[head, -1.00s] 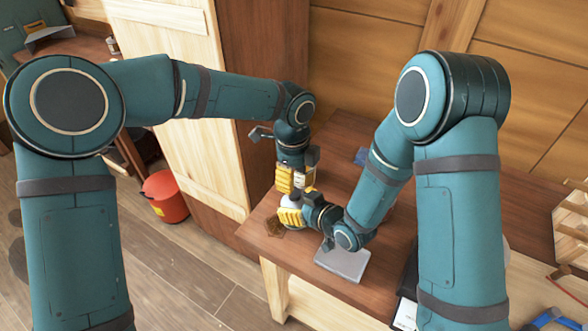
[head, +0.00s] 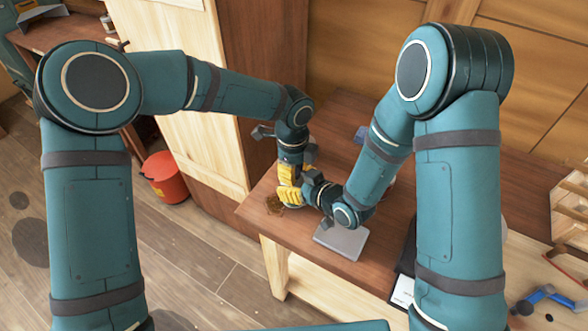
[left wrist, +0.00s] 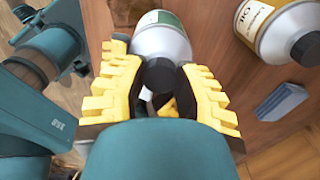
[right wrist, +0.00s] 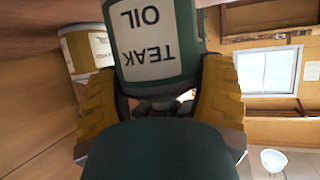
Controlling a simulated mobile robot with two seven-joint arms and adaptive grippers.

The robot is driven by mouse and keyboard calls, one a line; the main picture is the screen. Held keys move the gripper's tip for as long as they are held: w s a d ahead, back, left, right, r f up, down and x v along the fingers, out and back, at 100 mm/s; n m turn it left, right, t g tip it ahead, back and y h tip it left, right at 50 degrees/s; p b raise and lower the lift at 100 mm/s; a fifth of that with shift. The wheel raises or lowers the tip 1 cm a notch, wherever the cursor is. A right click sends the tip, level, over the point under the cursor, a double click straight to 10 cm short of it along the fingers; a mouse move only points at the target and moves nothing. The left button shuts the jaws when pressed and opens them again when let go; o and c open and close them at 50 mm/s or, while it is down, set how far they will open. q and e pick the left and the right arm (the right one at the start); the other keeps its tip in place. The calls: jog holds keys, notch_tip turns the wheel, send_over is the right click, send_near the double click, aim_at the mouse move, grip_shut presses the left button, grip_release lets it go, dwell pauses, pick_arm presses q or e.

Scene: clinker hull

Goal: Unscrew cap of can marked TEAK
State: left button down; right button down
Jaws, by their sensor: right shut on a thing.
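The TEAK OIL can (right wrist: 150,42) has a green body and a pale label, upside down in the right wrist view. The left wrist view shows its grey shoulder (left wrist: 162,42) and black cap (left wrist: 158,76) from above. My right gripper (head: 287,195) is shut on the can's body, with a yellow finger on each side. My left gripper (left wrist: 160,88) is above the can, its yellow fingers open on either side of the cap. Whether they touch the cap is unclear. In the head view the grippers hide most of the can.
A second can (left wrist: 270,28) with a yellow-edged oil label and black cap stands nearby. A blue block (left wrist: 282,102) lies beside it. A grey slab (head: 342,240) lies at the bench's front edge, close to my right wrist. A red bucket (head: 165,178) is on the floor.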

pick_arm(q)
jog(key=n, duration=0.6)
dwell(0.3)
jog(key=c, duration=0.8)
grip_release()
jog(key=shift+r, duration=0.15)
